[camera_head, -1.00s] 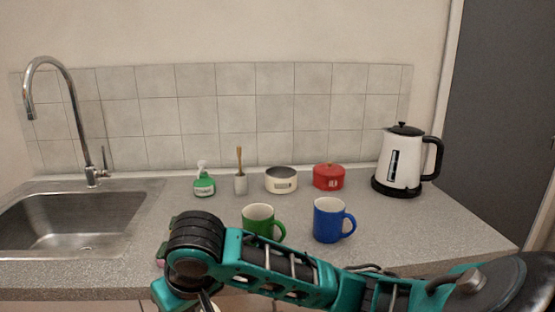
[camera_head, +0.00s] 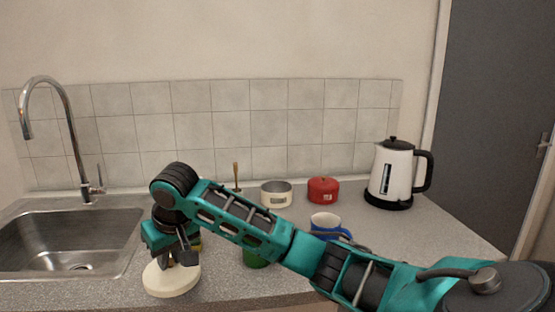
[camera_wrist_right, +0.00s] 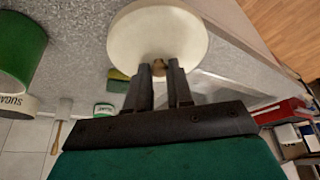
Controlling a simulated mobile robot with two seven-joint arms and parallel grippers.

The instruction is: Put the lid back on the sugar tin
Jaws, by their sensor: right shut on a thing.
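The sugar tin (camera_head: 276,196) is cream, open at the top, and stands on the back of the counter beside the red tin. Its SUGAR label shows at the left edge of the right wrist view (camera_wrist_right: 14,106). The lid (camera_head: 172,281) is a round cream disc with a small brown knob. My right gripper (camera_head: 178,259) is shut on the lid's knob and holds the lid flat near the counter's front edge, left of and in front of the tin. The lid also fills the top middle of the right wrist view (camera_wrist_right: 157,30). My left gripper is not in view.
A red lidded tin (camera_head: 323,190) and a kettle (camera_head: 392,175) stand to the right. A blue mug (camera_head: 325,221) and a green mug (camera_head: 256,262) are partly hidden by my right arm. The sink (camera_head: 68,240) is at left. A sponge (camera_wrist_right: 119,80) lies on the counter.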

